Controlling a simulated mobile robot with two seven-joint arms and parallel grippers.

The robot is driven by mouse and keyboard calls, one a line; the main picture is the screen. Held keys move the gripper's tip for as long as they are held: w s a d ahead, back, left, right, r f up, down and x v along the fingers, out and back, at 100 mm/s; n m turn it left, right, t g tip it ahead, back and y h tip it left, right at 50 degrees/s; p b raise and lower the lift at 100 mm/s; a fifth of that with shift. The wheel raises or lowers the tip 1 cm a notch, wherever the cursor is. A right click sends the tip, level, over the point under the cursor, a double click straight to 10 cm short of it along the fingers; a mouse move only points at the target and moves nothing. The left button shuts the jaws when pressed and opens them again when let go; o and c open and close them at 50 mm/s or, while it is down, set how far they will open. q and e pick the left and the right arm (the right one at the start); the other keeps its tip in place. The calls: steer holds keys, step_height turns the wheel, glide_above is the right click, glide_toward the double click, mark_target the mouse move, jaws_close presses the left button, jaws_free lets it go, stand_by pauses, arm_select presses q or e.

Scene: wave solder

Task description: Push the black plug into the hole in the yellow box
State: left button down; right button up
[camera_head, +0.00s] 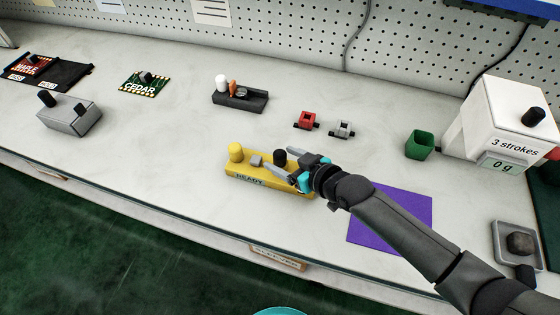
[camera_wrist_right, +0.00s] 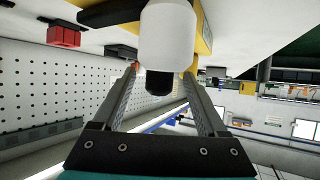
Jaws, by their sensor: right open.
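The yellow box (camera_head: 240,172), labelled READY, lies at the middle of the bench. The black plug (camera_head: 280,156) shows as a dark round top at its right part. In the right wrist view a white cylinder (camera_wrist_right: 167,38) with a black end (camera_wrist_right: 160,83) stands between the fingers, beside part of the yellow box (camera_wrist_right: 204,38). My right gripper (camera_head: 277,159) is open, its fingers on either side of the plug, with gaps visible in the wrist view. The hole is not visible, and I cannot tell how deep the plug sits. My left gripper is not in view.
A yellow knob (camera_head: 236,151) and small grey block (camera_head: 256,160) are on the box. A purple mat (camera_head: 408,210) lies right, partly under my forearm. Red (camera_head: 307,119) and grey (camera_head: 342,129) blocks and a black holder (camera_head: 240,98) stand behind.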

steer(key=p+v, duration=0.3)
steer(key=v, duration=1.1)
steer(key=shift+d, duration=0.25)
steer(key=shift+s+r, duration=0.1)
